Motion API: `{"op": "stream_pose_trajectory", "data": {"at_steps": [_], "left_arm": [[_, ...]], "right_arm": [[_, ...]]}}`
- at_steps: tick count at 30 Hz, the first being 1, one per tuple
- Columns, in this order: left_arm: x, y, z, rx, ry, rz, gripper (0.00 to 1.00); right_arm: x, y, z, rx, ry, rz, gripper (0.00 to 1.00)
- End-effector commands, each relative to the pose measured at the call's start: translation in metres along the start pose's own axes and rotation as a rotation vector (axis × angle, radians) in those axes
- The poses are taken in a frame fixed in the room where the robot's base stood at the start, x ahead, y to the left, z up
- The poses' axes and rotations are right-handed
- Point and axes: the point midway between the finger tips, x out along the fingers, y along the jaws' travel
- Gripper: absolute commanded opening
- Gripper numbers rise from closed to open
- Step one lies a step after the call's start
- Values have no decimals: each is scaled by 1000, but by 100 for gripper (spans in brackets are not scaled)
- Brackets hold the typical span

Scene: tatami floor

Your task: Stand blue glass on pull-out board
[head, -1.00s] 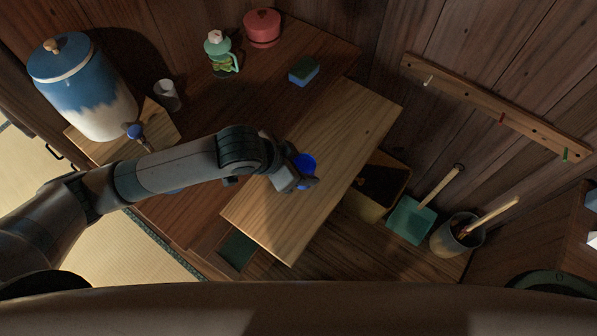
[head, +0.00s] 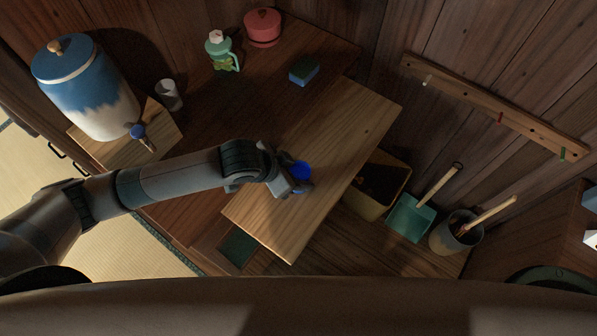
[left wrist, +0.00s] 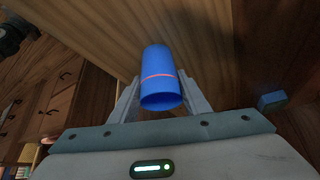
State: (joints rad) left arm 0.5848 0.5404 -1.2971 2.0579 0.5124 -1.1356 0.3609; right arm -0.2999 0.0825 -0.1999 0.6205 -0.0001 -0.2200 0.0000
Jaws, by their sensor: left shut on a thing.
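The blue glass (head: 301,171) is in my left gripper (head: 292,184), over the pale pull-out board (head: 322,150) in the head view. In the left wrist view the glass (left wrist: 160,78) sits between the two fingers (left wrist: 158,98), with an orange ring around it. The gripper is shut on it. The board also fills the upper middle of the wrist view (left wrist: 110,30). Whether the base of the glass touches the board cannot be told. My right gripper is in neither view.
A blue-white dispenser (head: 85,88), a grey cup (head: 169,95), a green bottle (head: 222,52), a red pot (head: 262,27) and a sponge (head: 304,70) stand behind and left. A bin (head: 376,188), a dustpan (head: 410,218) and a bucket (head: 455,233) are right. The board around the glass is clear.

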Motion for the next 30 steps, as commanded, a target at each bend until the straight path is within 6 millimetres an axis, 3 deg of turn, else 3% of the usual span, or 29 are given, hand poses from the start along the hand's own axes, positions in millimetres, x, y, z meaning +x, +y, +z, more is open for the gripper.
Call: {"op": "stream_pose_trajectory", "data": {"at_steps": [11,12,14,25,30], "left_arm": [[3,0,2,0,1,0,18],[3,0,1,0,1,0,52],[3,0,2,0,1,0,61],[1,0,0,1,1,0,61],[-9,0,-1,0,2,1,61]], "right_arm": [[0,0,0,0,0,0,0],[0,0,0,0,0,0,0],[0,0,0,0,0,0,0],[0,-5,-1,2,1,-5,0],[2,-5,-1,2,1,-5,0]]}}
